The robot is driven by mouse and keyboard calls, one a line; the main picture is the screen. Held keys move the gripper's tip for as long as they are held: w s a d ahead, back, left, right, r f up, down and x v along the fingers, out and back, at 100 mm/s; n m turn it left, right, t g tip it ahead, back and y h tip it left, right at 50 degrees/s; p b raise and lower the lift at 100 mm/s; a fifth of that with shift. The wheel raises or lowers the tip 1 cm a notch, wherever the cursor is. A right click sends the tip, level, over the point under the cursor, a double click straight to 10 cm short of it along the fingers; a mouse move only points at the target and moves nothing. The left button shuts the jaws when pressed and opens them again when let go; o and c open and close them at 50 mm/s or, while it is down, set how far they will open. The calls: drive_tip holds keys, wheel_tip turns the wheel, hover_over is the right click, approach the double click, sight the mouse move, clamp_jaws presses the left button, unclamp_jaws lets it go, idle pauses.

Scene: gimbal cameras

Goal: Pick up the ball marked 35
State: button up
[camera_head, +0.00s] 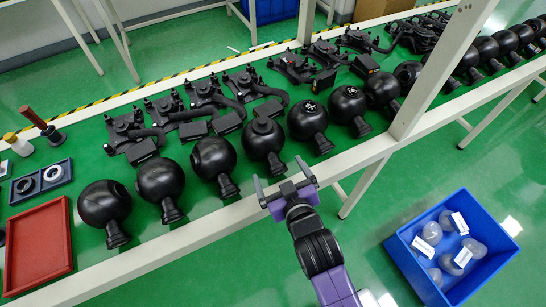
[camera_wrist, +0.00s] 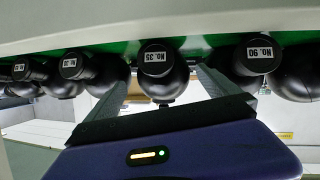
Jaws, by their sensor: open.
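The ball marked 35 is black with a short handle whose end carries the label "No. 35" (camera_wrist: 155,57) in the wrist view. It lies between and beyond the fingers of my gripper (camera_wrist: 160,88). In the head view, my gripper (camera_head: 281,178) is open and empty at the front edge of the table, with its fingers apart. It points toward a black ball (camera_head: 263,136) with its handle facing the edge, which seems to be the same one. Its label cannot be read there. The gripper appears apart from the ball.
A ball marked 90 (camera_wrist: 260,54) is beside it, and several similar black balls line the green table (camera_head: 330,160). Black devices stand behind them. A red tray (camera_head: 38,250) is at the left. A blue bin (camera_head: 405,262) with clear items stands on the floor at right.

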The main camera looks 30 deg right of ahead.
sight(274, 162)
drive_tip(key=shift+w+d+f, duration=0.15)
drive_tip(key=shift+w+f, duration=0.05)
drive_tip(key=shift+w, duration=0.15)
drive_tip(key=shift+p+x, duration=0.4)
drive_tip(key=shift+x, duration=3.1)
drive_tip(key=shift+w+r, duration=0.1)
drive_tip(key=shift+r, duration=0.05)
clamp_jaws()
drive_tip(key=shift+r, duration=0.1)
